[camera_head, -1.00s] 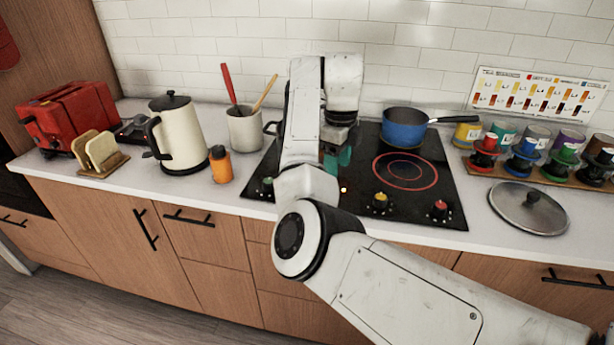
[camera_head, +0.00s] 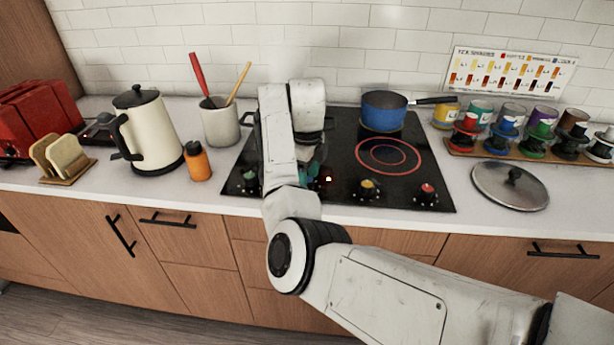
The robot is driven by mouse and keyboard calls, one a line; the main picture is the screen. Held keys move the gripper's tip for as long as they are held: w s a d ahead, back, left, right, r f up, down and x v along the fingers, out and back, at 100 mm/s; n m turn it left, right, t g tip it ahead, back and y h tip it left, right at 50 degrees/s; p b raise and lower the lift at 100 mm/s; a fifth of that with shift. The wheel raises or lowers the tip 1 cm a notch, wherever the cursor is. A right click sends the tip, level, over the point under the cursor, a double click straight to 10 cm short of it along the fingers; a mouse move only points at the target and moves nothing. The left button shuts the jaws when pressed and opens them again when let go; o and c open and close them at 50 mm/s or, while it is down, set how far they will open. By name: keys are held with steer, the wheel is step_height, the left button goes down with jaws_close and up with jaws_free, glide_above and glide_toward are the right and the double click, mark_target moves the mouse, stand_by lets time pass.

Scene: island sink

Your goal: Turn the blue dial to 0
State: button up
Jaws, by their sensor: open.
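The black cooktop (camera_head: 345,190) has a row of dials along its front edge. A green dial (camera_head: 250,178), a yellow dial (camera_head: 368,187) and a red dial (camera_head: 427,192) show. No blue dial can be made out there; my arm covers part of the row between the green and yellow dials. My gripper (camera_head: 309,173) is mostly hidden behind my arm. Its teal fingers show low over the cooktop's front, left of a small orange light (camera_head: 328,179). The jaws are open; I cannot tell whether they surround or touch a dial.
A blue pan (camera_head: 384,112) stands at the cooktop's back, behind a red-ringed burner (camera_head: 388,156). A kettle (camera_head: 150,135), an orange bottle (camera_head: 197,162) and a utensil crock (camera_head: 220,122) stand left. A pan lid (camera_head: 510,187) and a rack (camera_head: 460,151) of colored items lie right.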

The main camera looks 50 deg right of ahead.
steer(key=shift+f, duration=0.35)
steer(key=shift+c, duration=0.3)
steer(key=c, duration=1)
